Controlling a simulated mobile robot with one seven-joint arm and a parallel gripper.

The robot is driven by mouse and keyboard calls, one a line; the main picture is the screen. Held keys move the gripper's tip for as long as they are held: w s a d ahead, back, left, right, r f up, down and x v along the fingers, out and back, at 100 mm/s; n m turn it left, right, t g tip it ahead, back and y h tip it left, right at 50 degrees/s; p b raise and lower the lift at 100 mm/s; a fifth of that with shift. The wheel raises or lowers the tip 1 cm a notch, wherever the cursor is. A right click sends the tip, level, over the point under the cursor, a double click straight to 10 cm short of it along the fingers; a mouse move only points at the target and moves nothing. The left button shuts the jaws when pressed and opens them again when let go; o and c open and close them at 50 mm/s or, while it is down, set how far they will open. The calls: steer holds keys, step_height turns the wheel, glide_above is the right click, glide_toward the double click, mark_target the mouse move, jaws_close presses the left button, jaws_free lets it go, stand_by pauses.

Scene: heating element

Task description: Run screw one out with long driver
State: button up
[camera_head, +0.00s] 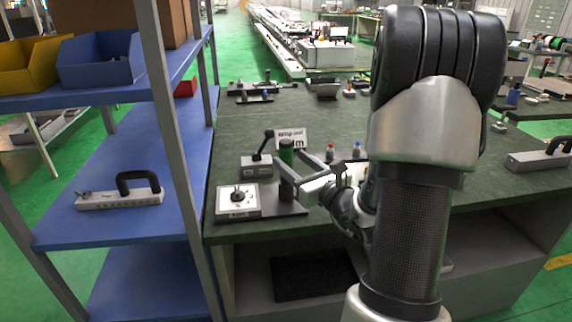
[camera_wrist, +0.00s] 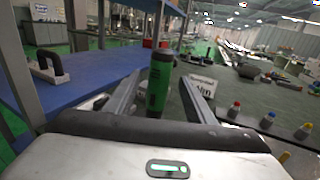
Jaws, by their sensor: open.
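A driver with a green and black handle (camera_head: 286,153) stands upright at the left part of the dark green table (camera_head: 240,128). It is also in the middle of the wrist view (camera_wrist: 160,84). My gripper (camera_head: 288,160) is open around it. In the wrist view one finger is on each side of the handle (camera_wrist: 160,100), with gaps showing. The driver's lower end is hidden behind my gripper. I cannot make out screw one or tell which part carries it.
A box with a white dial plate (camera_head: 238,198) and a box with a black lever (camera_head: 258,158) stand left of the driver. Small red- and blue-capped items (camera_head: 330,152) stand to its right. A blue shelf (camera_head: 110,225) with a black-handled bar (camera_head: 120,197) borders the table.

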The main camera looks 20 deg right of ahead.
mark_target(290, 157)
steer(key=w, duration=0.3)
steer(key=shift+w+a, duration=0.3)
steer(key=shift+w, duration=0.05)
jaws_close()
steer(key=shift+r, duration=0.1)
steer(key=shift+r, duration=0.1)
